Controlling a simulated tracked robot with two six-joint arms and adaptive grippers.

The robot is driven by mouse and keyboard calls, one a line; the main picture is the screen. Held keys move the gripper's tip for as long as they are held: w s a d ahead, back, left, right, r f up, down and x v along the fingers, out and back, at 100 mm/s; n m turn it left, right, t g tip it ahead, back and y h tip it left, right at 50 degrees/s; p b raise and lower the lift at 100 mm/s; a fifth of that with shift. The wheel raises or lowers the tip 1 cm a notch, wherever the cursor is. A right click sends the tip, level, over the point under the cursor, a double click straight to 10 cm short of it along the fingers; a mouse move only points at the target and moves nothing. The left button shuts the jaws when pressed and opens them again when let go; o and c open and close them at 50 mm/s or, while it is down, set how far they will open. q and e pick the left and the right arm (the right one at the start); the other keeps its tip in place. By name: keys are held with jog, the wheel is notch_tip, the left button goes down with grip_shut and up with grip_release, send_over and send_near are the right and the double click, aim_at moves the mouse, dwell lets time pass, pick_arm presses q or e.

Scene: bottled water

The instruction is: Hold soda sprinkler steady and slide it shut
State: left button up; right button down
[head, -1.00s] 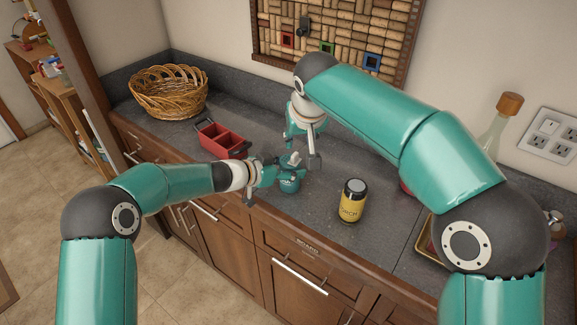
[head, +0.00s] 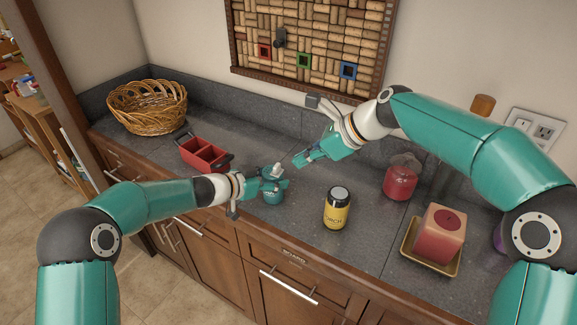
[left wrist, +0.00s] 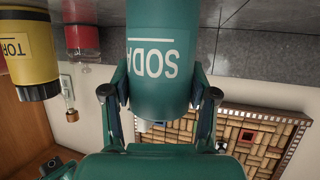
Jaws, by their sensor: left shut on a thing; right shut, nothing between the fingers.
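The soda sprinkler is a small teal container (head: 271,197) with a pale top, standing on the grey counter (head: 305,232). In the left wrist view its teal body (left wrist: 158,60) shows upside down with the word SODA. My left gripper (head: 274,185) is shut on its body, one finger on each side; the fingers also show in the left wrist view (left wrist: 160,95). My right gripper (head: 299,160) is shut and empty, a little above and to the right of the sprinkler, apart from it. I cannot tell how far its pale top is open.
A yellow and black canister (head: 337,210) stands right of the sprinkler. A red divided caddy (head: 204,155) is behind left, with a wicker basket (head: 147,105) beyond. A red jar (head: 400,180) and a reddish block candle on a tan tray (head: 425,268) are at right.

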jog(key=w+d+m, duration=0.1)
jog(key=d, duration=0.5)
jog(key=shift+d+f+m+t, duration=0.3)
jog(key=shift+d+f+t, duration=0.1)
send_near(279, 171)
notch_tip(279, 171, down, 4)
jog(key=a, duration=0.1)
jog(key=w+a, duration=0.1)
jog(key=a, duration=0.1)
jog(key=shift+w+a+f, duration=0.1)
jog(key=shift+w+a, duration=0.05)
jog(key=shift+w, duration=0.25)
jog(key=shift+w+a, duration=0.25)
jog(key=shift+a, duration=0.15)
